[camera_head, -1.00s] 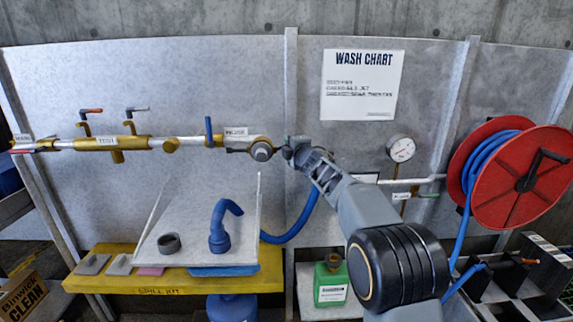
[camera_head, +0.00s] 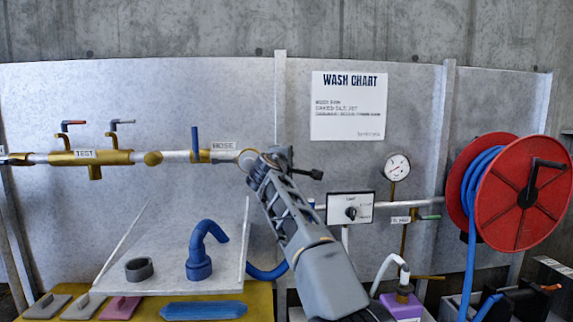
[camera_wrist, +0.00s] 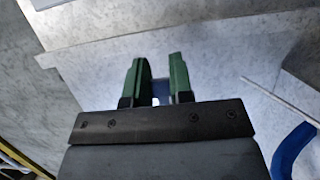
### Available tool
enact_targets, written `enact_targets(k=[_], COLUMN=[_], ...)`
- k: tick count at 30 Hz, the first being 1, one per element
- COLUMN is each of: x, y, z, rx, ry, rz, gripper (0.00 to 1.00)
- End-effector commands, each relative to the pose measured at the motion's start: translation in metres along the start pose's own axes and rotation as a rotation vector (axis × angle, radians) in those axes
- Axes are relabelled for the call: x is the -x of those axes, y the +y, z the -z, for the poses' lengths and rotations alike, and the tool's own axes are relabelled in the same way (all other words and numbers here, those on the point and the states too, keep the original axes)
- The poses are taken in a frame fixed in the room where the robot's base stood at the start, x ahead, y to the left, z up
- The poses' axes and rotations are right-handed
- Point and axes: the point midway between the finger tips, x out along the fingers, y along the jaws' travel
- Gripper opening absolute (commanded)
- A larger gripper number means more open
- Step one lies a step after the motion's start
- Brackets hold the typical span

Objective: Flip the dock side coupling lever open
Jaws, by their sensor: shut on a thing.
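The brass coupling (camera_head: 247,157) is at the right end of the horizontal pipe, beside the HOSE label, in the head view. My gripper (camera_head: 268,160) is at its right side and overlaps it in the picture. The dock side coupling lever is hidden behind the gripper there. In the wrist view my gripper (camera_wrist: 160,65) shows two green fingers close together, with a narrow gap. A small blue-grey patch shows low in the gap. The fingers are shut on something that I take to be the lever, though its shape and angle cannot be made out.
A blue upright handle (camera_head: 195,140) stands on the pipe left of the coupling. Below is a grey sloped panel (camera_head: 165,250) with a blue bent hose piece (camera_head: 200,250). A selector box (camera_head: 350,208), gauge (camera_head: 397,167) and red hose reel (camera_head: 525,195) are to the right.

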Motion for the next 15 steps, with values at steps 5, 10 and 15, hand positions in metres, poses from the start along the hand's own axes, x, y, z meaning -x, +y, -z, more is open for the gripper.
enact_targets(k=[5, 10, 15], x=[0.0025, 0.0038, 0.0039], y=[-0.0013, -0.0012, -0.0014], z=[-0.0003, -0.0010, -0.0014], rx=[0.000, -0.001, -0.001], ry=[-0.045, -0.063, -0.067], rz=[0.002, 0.000, 0.000], gripper=[0.00, 0.00, 0.00])
